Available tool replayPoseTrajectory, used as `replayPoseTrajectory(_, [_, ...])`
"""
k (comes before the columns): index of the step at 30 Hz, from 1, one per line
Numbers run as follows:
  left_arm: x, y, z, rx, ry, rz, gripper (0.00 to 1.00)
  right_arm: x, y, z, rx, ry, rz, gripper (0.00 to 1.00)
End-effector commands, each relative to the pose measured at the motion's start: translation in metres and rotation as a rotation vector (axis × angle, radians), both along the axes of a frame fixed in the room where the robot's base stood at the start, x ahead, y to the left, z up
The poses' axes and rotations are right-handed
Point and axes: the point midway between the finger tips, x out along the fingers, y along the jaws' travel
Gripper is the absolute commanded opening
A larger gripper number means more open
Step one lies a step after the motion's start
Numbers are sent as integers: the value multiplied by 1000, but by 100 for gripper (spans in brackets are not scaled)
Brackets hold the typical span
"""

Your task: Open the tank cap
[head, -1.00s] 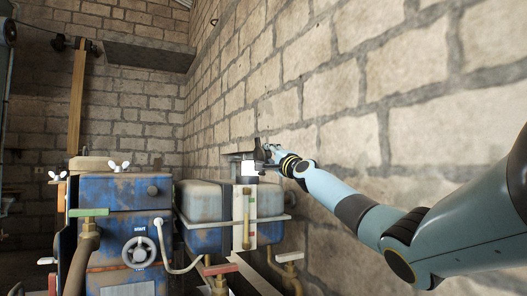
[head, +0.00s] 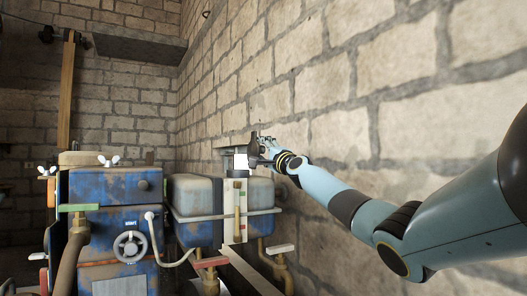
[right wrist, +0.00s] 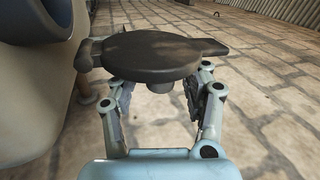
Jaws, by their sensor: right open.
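The blue tank (head: 197,232) with a grey-beige top stands against the brick wall in the head view. A dark, flat, rounded cap (right wrist: 155,55) with a lug at each side and a short stub below fills the upper middle of the right wrist view. My right gripper (head: 262,148) is above the tank's right part, close to the wall. Its open fingers (right wrist: 162,92) stand on either side of the stub, with the cap just past their tips. I cannot tell whether they touch the cap, or whether it is seated. My left gripper is not in view.
A blue engine block (head: 112,215) with a round handwheel (head: 130,247) and wing nuts stands left of the tank. A pale upright gauge strip (head: 233,212) runs down the tank's front. The brick wall is close beside my right arm.

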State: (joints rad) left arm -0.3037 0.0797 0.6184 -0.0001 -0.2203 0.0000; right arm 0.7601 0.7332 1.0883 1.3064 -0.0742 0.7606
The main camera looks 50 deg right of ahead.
Motion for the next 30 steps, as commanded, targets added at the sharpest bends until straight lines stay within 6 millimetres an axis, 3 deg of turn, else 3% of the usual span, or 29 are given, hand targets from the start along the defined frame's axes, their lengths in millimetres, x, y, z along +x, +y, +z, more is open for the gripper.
replayPoseTrajectory(8, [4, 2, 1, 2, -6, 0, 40, 0, 0, 6, -3, -5, 0, 49])
replayPoseTrajectory(14, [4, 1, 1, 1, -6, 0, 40, 0, 0, 21, -4, -6, 2, 49])
replayPoseTrajectory(17, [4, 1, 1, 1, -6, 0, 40, -1, -1, 31, -4, -7, -3, 49])
replayPoseTrajectory(21, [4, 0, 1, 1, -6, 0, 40, -2, -1, 70, -3, -14, -3, 49])
replayPoseTrajectory(24, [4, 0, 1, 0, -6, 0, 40, -1, -1, 85, -1, -8, -3, 49])
replayPoseTrajectory(30, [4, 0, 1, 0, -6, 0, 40, 0, -1, 100, 0, -2, -2, 49])
